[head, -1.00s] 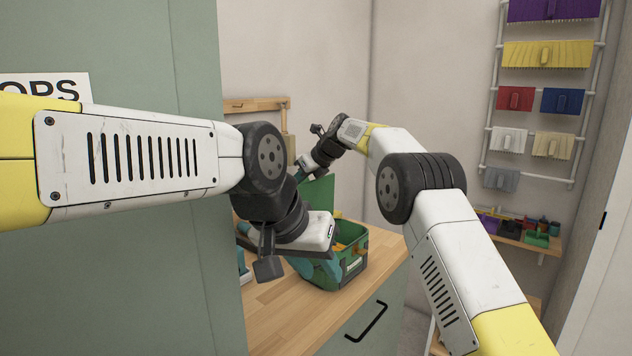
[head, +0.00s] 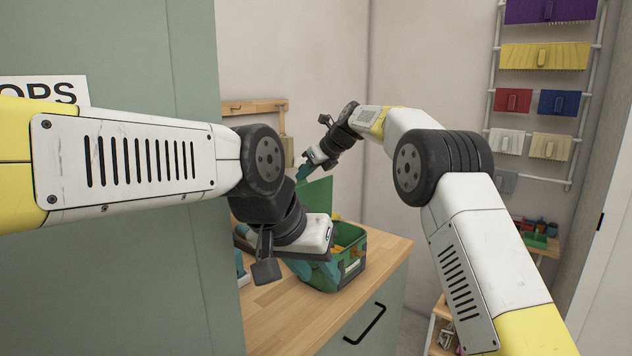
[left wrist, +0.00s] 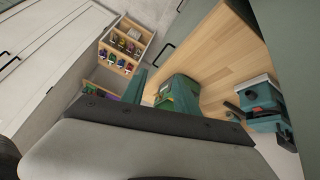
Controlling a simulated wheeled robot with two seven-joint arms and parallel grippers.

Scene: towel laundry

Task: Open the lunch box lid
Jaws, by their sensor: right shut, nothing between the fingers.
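The lunch box (head: 353,262) is a green open-topped box near the right end of the wooden counter, with yellow-orange contents partly visible. Its green lid (head: 318,197) stands up at the back, raised off the opening. The box also shows in the left wrist view (left wrist: 180,92). My right gripper (head: 302,173) is shut and empty, above and just left of the lid's top edge, seemingly apart from it. My left gripper (head: 318,274) is low at the box's left front and hides part of it.
The wooden counter (head: 275,309) has bare room in front of the box. A teal-and-grey item (left wrist: 262,100) lies on it to the box's left. A tall green cabinet (head: 110,270) stands close on the left.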

